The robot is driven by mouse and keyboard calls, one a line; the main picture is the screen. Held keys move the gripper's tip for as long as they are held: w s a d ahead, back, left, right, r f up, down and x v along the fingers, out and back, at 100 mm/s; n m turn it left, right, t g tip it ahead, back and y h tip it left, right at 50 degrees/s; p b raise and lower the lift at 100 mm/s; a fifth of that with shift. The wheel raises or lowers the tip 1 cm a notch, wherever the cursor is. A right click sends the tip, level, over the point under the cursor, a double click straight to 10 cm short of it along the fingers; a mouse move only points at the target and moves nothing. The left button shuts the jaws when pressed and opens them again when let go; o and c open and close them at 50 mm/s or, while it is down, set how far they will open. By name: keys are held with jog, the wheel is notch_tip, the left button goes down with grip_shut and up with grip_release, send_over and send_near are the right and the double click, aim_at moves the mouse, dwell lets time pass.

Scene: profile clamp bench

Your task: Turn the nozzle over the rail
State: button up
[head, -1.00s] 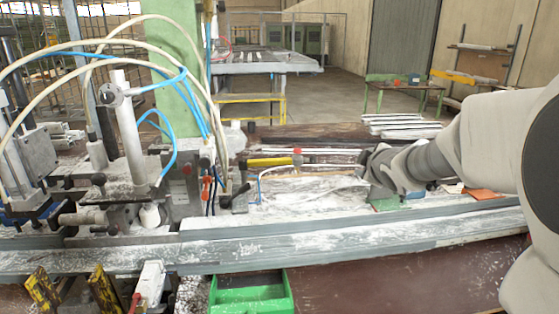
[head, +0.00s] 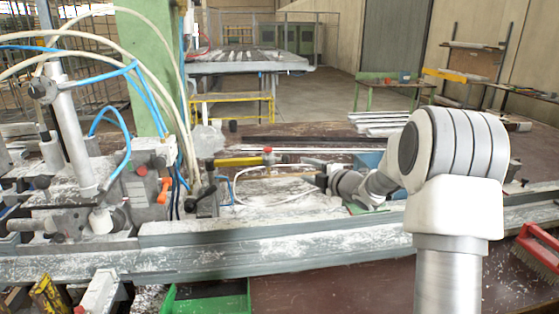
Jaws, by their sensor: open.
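The rail, a long grey profile dusted with white (head: 300,243), runs across the bench front. I cannot single out the nozzle for sure. A yellow bar with a black end and a red knob (head: 238,161) lies behind the rail, with a thin hose looping beside it. My arm comes up from the lower right and bends left. My gripper (head: 318,178) is small and dark at its end, behind the rail and right of the yellow bar. It is open. Its fingertips are hard to make out, and I see nothing held.
A clamp machine with a steel post (head: 75,125), hoses and an orange lever stands at the left. A green bin (head: 207,303) sits below the rail. A red brush (head: 538,252) lies at the right. White profiles (head: 380,122) lie at the back.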

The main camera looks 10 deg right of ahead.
aim_at(281, 160)
jog(key=p+x, duration=0.1)
jog(key=x, duration=1.4)
jog(key=shift+w+a+f, duration=0.2)
jog(key=shift+w, duration=0.15)
grip_shut()
jog(key=shift+d+r, duration=0.1)
jog(key=shift+d, duration=0.1)
dwell(0.6)
